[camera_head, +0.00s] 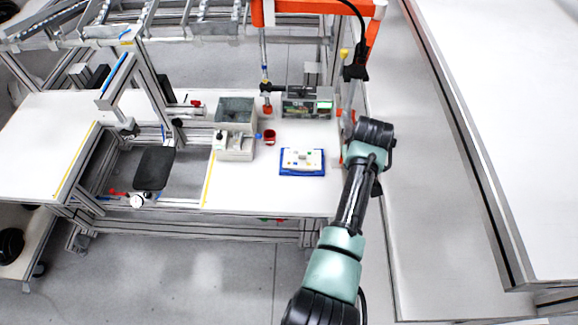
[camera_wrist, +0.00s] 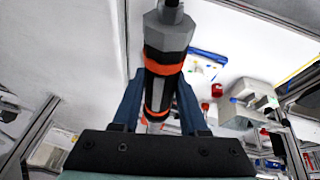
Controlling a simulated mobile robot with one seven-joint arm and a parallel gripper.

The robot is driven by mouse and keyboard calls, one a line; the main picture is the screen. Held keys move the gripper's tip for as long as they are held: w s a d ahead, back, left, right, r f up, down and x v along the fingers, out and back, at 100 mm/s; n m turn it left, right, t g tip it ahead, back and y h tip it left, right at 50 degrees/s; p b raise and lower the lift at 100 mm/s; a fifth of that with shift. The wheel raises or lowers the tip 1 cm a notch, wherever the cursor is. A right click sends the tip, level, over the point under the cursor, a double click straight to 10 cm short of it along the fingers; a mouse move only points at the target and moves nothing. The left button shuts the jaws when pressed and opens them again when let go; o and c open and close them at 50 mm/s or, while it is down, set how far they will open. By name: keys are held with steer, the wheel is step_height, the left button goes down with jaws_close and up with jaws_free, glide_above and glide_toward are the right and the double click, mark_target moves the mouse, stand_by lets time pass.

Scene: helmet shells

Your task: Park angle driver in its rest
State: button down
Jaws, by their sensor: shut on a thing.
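The angle driver (camera_wrist: 165,60) has a grey head, a black body and orange bands. In the wrist view it stands between the blue fingers of my gripper (camera_wrist: 158,95), which is shut on its body. In the head view the driver's dark upper part (camera_head: 356,72) shows above my gripper (camera_head: 348,120), near the bench's right end, with a black cable rising from it. Its lower end is largely hidden. I cannot tell for sure which fixture is its rest.
The white bench (camera_head: 250,190) bears a blue tray (camera_head: 302,175), a red cup (camera_head: 270,136), a grey bin (camera_head: 235,108) and a display box (camera_head: 307,103). An orange frame (camera_head: 322,7) stands overhead. Another tool (camera_head: 265,85) hangs left of the driver. A long white surface lies right.

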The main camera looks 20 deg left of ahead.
jaws_free()
steer(key=shift+s+f, duration=0.1)
stand_by(0.5)
steer(key=p+v, duration=0.2)
steer(key=shift+p, duration=0.4)
steer(key=p+v, duration=0.4)
steer(key=p, duration=0.1)
steer(key=shift+r+b, duration=0.25)
steer(key=shift+b, duration=0.05)
steer(key=shift+v, duration=2.35)
